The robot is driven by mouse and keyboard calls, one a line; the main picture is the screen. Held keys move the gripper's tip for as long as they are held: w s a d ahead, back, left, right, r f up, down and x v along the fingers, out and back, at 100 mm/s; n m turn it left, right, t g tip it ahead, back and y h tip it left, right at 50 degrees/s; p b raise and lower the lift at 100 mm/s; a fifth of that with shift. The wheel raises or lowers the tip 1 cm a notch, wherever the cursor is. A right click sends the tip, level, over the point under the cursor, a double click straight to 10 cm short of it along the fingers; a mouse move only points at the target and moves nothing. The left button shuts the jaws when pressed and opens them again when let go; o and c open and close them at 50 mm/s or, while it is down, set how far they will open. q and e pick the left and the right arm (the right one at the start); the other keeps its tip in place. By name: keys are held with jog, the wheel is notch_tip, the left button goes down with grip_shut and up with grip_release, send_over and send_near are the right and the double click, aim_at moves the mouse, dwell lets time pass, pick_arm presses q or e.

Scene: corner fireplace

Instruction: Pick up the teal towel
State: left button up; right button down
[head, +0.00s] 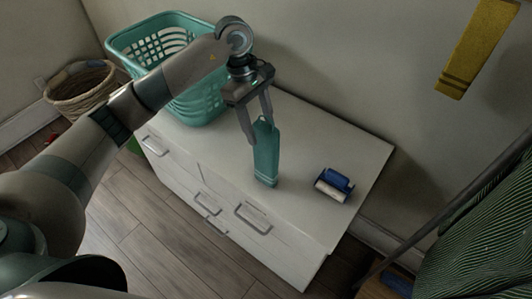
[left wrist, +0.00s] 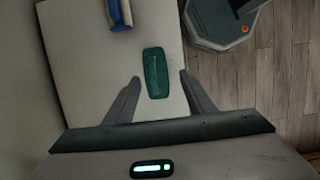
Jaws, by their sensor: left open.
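The teal towel (head: 266,155) is a narrow folded piece on the white dresser top (head: 310,130), near its front edge. In the left wrist view the towel (left wrist: 156,73) lies between and just beyond the fingertips. My left gripper (head: 260,130) points down over the towel with its fingers apart. In the left wrist view the open fingers of my left gripper (left wrist: 158,88) stand on either side of the towel's near end, with gaps visible. Whether they touch it cannot be told. My right gripper is not in view.
A teal laundry basket (head: 125,47) stands at the dresser's back left. A blue and white roller or brush (head: 334,184) lies right of the towel. A wicker basket (head: 80,95) is on the floor at left. A yellow cloth (head: 478,45) hangs on the wall. Striped green fabric (head: 485,235) is at right.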

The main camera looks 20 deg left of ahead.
aim_at(264, 140)
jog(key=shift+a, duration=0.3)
pick_arm(q)
jog(key=shift+p+x, duration=0.9)
jog(key=shift+p, duration=0.25)
jog(key=shift+p+x, duration=0.65)
jog(key=shift+x, duration=0.35)
jog(key=shift+d+f, duration=0.15)
jog(key=shift+f, duration=0.5)
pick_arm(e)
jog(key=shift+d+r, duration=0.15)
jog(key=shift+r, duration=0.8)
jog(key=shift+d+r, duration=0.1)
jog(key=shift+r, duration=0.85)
pick_arm(q)
jog(key=shift+c, duration=0.6)
jog(key=c, duration=1)
grip_shut()
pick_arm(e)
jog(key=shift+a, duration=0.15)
